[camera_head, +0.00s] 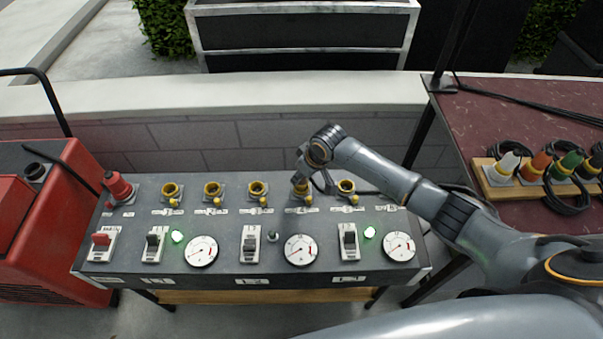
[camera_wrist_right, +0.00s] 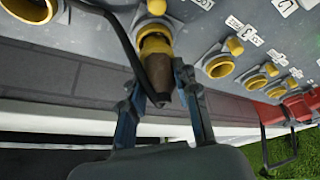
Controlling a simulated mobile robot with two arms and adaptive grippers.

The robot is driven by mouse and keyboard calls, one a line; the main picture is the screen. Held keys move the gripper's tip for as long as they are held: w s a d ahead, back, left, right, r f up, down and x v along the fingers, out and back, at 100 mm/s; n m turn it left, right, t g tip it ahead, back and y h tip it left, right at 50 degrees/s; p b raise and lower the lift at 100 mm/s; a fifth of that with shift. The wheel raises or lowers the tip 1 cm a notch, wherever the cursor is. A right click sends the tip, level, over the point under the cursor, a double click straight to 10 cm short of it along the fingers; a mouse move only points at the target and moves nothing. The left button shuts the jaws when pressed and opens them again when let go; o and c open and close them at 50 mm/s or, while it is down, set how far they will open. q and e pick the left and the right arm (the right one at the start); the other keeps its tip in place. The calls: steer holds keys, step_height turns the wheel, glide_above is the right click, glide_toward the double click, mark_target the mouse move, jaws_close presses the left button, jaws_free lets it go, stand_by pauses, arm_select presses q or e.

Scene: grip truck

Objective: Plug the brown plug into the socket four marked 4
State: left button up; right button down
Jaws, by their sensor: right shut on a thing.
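The brown plug (camera_wrist_right: 159,76) shows in the wrist view between the fingers of my right gripper (camera_wrist_right: 158,84), which is shut on it. Its front end is at a yellow socket (camera_wrist_right: 154,42) and lines up with it; I cannot tell how deep it sits. In the head view my right gripper (camera_head: 301,184) is over the socket above the label marked 4 (camera_head: 304,210), and it hides the plug and most of that socket. A dark cable bends behind the plug. My left gripper is not in view.
Open yellow sockets (camera_head: 212,189) stand on both sides along the grey panel (camera_head: 225,223). Switches (camera_head: 250,244) and dials (camera_head: 300,250) line the front. A wooden rack (camera_head: 495,188) on the right table holds other coloured plugs.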

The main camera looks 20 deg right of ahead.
steer(key=shift+f+b, duration=0.4)
steer(key=shift+f, duration=0.45)
steer(key=c, duration=0.6)
jaws_free()
steer(key=shift+r, duration=0.15)
steer(key=shift+r+p, duration=2.45)
steer(key=shift+p, duration=0.25)
